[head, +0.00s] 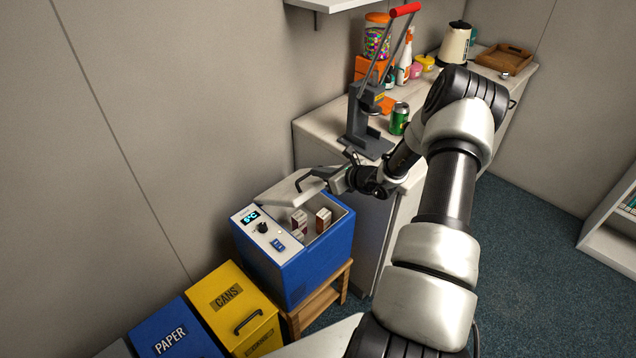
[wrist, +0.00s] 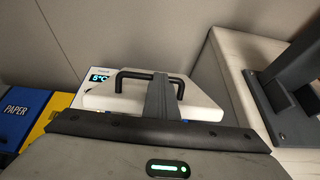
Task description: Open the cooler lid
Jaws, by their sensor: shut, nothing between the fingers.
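The cooler (head: 300,270) is a blue box with a white control panel (head: 265,233) reading 5°C. Its white lid (head: 283,192) is raised at the back, leaving the inside partly exposed with small cartons (head: 323,219) in it. The lid's black handle (head: 307,178) faces my gripper (head: 328,179), which is shut with nothing between its fingers. In the wrist view the fingers (wrist: 161,95) reach across the middle of the handle (wrist: 125,74) and over the white lid (wrist: 205,108). Whether they touch the handle or lid is unclear.
The cooler stands on a wooden stool (head: 325,303). A yellow cans bin (head: 233,297) and a blue paper bin (head: 175,330) stand at its left. A counter with a lever press (head: 366,125) and a green can (head: 399,119) is behind right. The wall is close behind the lid.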

